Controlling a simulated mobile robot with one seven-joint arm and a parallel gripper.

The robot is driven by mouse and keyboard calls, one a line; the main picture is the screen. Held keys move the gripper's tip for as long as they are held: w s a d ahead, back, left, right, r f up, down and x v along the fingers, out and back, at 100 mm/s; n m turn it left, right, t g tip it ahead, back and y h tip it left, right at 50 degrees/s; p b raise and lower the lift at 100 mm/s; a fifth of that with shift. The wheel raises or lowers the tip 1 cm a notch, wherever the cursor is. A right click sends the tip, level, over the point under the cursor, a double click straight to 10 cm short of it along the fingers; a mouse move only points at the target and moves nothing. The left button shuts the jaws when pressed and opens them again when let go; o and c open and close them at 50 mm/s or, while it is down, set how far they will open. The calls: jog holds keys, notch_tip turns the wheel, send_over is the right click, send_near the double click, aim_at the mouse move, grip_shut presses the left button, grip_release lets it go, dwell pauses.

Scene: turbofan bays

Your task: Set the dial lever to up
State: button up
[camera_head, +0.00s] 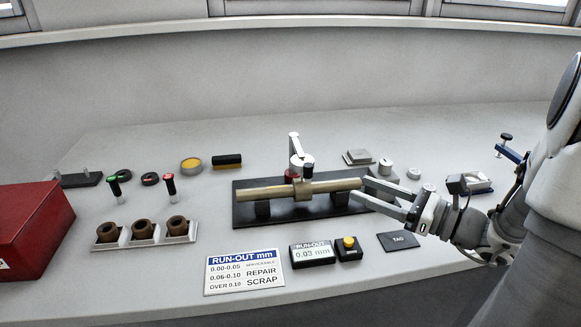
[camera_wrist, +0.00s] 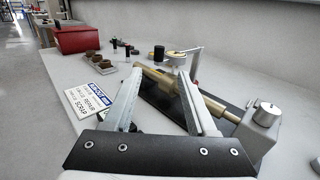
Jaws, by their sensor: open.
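A brass-coloured shaft (camera_head: 270,191) with a wider collar lies on black supports on a dark base plate (camera_head: 243,218). Behind its middle stands the white dial stand (camera_head: 295,145), with a dark red part and a black knob low on it. I cannot make out which part is the dial lever or its setting. My gripper (camera_head: 359,190) is open at the right end of the shaft. In the wrist view my gripper (camera_wrist: 161,72) has its fingers spread, with the shaft (camera_wrist: 160,76) beyond and between the tips; contact is unclear. The stand (camera_wrist: 196,62) shows behind the right finger.
A run-out display (camera_head: 311,253) reads 0.03 mm, with a yellow button (camera_head: 349,243) beside it. A sign (camera_head: 244,272), a TAG plate (camera_head: 398,240) and a tray of brown rings (camera_head: 145,235) lie in front. A red box (camera_head: 28,230) stands left. Small metal pieces (camera_head: 385,165) sit behind right.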

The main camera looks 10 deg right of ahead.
aim_at(300, 159)
jog(key=b+x, duration=0.2)
jog(key=x, duration=1.5)
jog(key=shift+a+f, duration=0.1)
jog(key=shift+c, duration=0.3)
grip_shut()
dwell(0.5)
